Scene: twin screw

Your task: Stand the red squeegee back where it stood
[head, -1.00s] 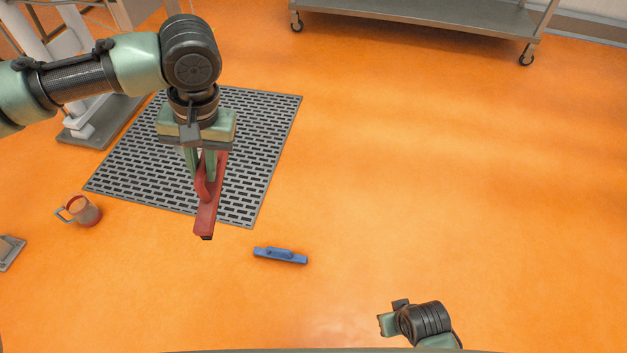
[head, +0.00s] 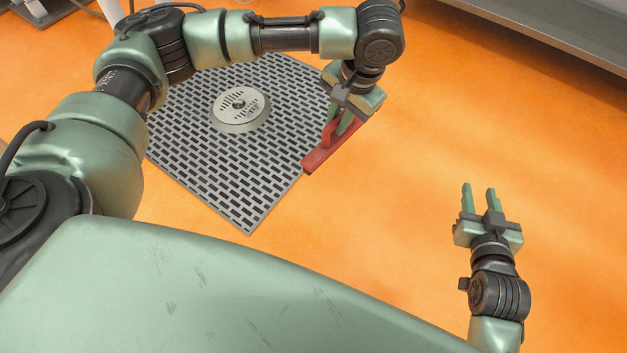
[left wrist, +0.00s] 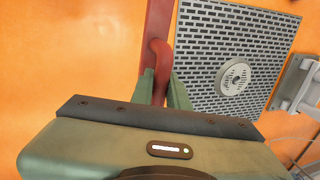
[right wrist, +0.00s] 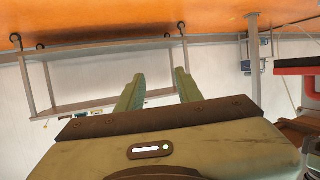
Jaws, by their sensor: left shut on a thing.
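The red squeegee (head: 330,146) is held in my left gripper (head: 342,126), beside the right edge of the grey floor mat in the head view. It also shows in the left wrist view (left wrist: 156,40), with my left fingers (left wrist: 166,92) shut on its handle. Whether it touches the floor cannot be told. My right gripper (head: 478,192) is open and empty over the orange floor at the right. Its two fingers also stand apart in the right wrist view (right wrist: 158,88).
The grey slotted mat (head: 205,170) carries a round metal drain cover (head: 240,108). A steel shelf unit (head: 545,42) stands at the top right. The orange floor (head: 420,130) between is clear. The right wrist view shows a wheeled rack (right wrist: 90,75) and a red-edged thing (right wrist: 298,68).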

